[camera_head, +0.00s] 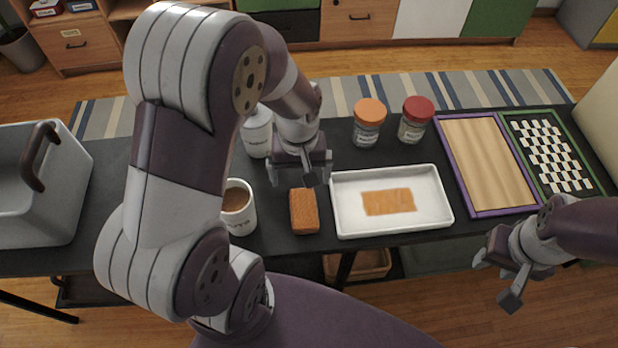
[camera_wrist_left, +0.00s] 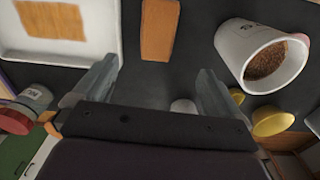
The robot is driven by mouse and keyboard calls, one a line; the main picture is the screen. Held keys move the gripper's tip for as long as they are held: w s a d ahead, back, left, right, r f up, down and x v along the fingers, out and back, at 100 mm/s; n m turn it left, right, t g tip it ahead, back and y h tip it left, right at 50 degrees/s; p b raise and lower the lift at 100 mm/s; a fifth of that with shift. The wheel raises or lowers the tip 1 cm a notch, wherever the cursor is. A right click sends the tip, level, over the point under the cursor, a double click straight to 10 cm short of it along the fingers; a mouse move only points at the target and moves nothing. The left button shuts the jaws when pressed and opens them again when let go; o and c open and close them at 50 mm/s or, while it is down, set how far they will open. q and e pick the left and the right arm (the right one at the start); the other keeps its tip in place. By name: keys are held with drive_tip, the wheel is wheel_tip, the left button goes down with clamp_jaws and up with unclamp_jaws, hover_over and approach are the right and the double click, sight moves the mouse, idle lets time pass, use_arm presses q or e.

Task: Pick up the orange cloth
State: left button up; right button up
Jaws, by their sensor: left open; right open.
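A flat orange cloth (camera_head: 388,201) lies in a white tray (camera_head: 345,223). In the left wrist view the cloth (camera_wrist_left: 50,20) shows at the upper left inside the tray (camera_wrist_left: 90,55). A thicker orange-brown block, like a sponge (camera_head: 304,211), lies on the black table just left of the tray; the left wrist view shows it (camera_wrist_left: 158,30) ahead between my fingers. My left gripper (camera_head: 300,180) is open and empty above the table, behind this block and left of the tray. My right gripper (camera_head: 496,278) is open and empty at the lower right, off the table's front edge.
A mug with brown contents (camera_head: 238,217) stands left of the block, and a white jar (camera_head: 257,136) stands behind it. Orange-lidded (camera_head: 369,124) and red-lidded (camera_head: 414,121) jars stand behind the tray. A purple-framed board (camera_head: 490,165) is right, a grey bin (camera_head: 40,200) far left.

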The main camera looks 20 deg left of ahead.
use_arm(q)
drive_tip(key=f, duration=0.1)
drive_tip(key=d+f, duration=0.1)
drive_tip(key=s+f, duration=0.1)
drive_tip(key=shift+d+f+n+b, duration=0.2)
drive_tip(key=shift+f+n+b, duration=0.05)
drive_tip(key=shift+n+b, duration=0.1)
hover_over(304, 208)
drive_tip(key=f, duration=0.4)
drive_tip(key=shift+a, duration=0.2)
drive_tip(key=f+b, duration=0.1)
drive_tip(key=f, duration=0.3)
drive_tip(key=shift+d+f, duration=0.1)
drive_tip(key=shift+d, duration=0.1)
drive_tip(key=shift+w+f, duration=0.15)
drive_tip(key=shift+f, duration=0.2)
drive_tip(key=c, duration=1.1)
use_arm(e)
drive_tip(key=shift+s+d+f, duration=0.2)
drive_tip(key=shift+d+f, duration=0.25)
drive_tip(key=shift+f, duration=0.3)
